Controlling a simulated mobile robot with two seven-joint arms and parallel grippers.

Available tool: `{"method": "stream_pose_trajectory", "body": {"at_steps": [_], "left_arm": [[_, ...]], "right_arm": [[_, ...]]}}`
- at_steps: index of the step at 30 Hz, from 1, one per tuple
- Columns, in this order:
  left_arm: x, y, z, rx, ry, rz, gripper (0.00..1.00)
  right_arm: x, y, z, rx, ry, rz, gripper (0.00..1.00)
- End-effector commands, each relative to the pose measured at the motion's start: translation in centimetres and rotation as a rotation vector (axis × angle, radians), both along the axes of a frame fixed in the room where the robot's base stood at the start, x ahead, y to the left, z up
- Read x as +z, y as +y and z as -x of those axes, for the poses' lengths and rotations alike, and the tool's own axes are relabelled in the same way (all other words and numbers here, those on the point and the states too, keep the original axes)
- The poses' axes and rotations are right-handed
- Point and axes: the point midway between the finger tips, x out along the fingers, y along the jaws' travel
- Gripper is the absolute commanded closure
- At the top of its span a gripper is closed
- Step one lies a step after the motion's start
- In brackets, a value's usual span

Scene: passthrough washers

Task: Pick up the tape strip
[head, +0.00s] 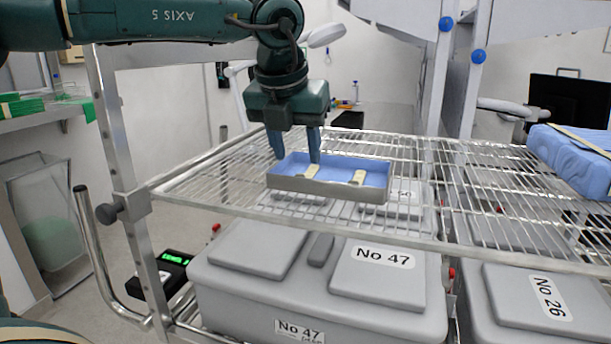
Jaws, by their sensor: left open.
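A shallow tray (330,195) with grey walls and a blue inside sits on the wire shelf. Two small beige strips lie in it: one left of the middle (310,172) and one to the right (357,178). I cannot tell which is the tape strip. My left gripper (296,159) points down over the tray's left part, open with nothing between its blue fingers. Its right fingertip is close to the left strip and hides part of it; I cannot tell whether they touch. My right gripper is not in view.
The wire shelf (450,190) has free room right of the tray. A blue wrapped bundle (572,160) lies at its right end. Grey lidded boxes marked No 47 (330,308) and No 26 (535,325) stand below. A metal post (112,130) rises at the left.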

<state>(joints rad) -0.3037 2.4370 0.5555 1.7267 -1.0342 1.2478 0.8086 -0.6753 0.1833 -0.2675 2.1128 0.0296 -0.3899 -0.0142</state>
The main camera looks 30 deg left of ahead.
Motion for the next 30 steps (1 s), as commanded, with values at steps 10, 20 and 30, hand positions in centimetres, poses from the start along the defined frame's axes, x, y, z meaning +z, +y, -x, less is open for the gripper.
{"method": "stream_pose_trajectory", "body": {"at_steps": [10, 20, 30], "left_arm": [[-3.9, 0.4, -1.4, -0.001, 0.001, 0.002, 0.56], [-4.0, 0.4, -1.4, 0.001, 0.0, 0.001, 0.65], [-4.0, 0.5, -1.4, 0.001, 0.0, 0.001, 0.93]], "right_arm": [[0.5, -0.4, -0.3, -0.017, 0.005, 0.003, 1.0], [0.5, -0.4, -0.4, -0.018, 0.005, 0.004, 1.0], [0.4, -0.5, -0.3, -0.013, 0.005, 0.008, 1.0]]}}
